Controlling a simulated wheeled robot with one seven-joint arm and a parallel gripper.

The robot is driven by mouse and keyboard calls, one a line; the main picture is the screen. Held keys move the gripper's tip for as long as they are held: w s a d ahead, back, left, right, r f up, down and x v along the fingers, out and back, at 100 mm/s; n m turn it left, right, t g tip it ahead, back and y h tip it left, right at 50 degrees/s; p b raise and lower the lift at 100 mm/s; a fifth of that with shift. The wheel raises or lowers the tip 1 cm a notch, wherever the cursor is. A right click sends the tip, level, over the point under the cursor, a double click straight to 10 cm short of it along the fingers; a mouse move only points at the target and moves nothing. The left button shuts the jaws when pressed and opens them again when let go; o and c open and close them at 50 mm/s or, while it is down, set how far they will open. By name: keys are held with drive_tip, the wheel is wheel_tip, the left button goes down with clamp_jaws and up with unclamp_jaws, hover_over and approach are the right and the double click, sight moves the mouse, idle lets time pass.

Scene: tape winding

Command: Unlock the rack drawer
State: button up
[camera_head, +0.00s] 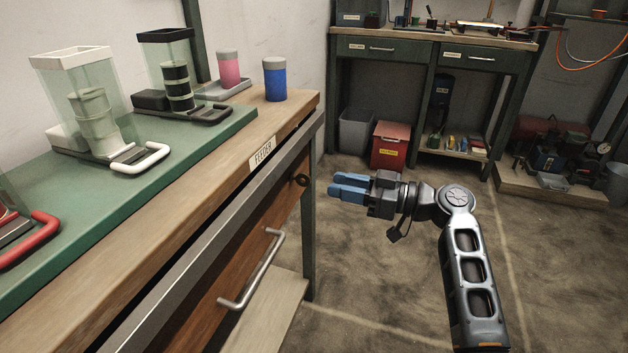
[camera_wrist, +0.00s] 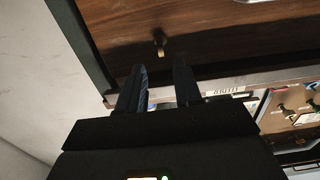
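The rack drawer (camera_head: 245,262) is a brown wooden front under the bench top, with a long metal bar handle (camera_head: 252,270). A small round dark lock piece (camera_head: 300,180) sits near the drawer's right end. In the wrist view the drawer front (camera_wrist: 215,40) fills the top, and a small brass piece (camera_wrist: 159,42) sticks out of it, throwing a shadow. My gripper (camera_head: 342,187) has blue fingers pointing left toward the lock, apart from it. In the wrist view my gripper (camera_wrist: 158,80) is open, its dark fingers apart with nothing between them, and the brass piece lies beyond the tips.
The bench top (camera_head: 295,110) carries clear dispensers, a pink jar (camera_head: 229,68) and a blue jar (camera_head: 275,79). A bench leg (camera_head: 308,245) stands near the drawer's right end. A second bench (camera_head: 440,42) and red bin (camera_head: 389,146) stand behind. Floor around my arm is clear.

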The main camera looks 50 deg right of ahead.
sight(300, 179)
drive_tip(key=x, duration=0.7)
drive_tip(key=shift+b, duration=0.45)
drive_tip(key=shift+a, duration=0.1)
clamp_jaws()
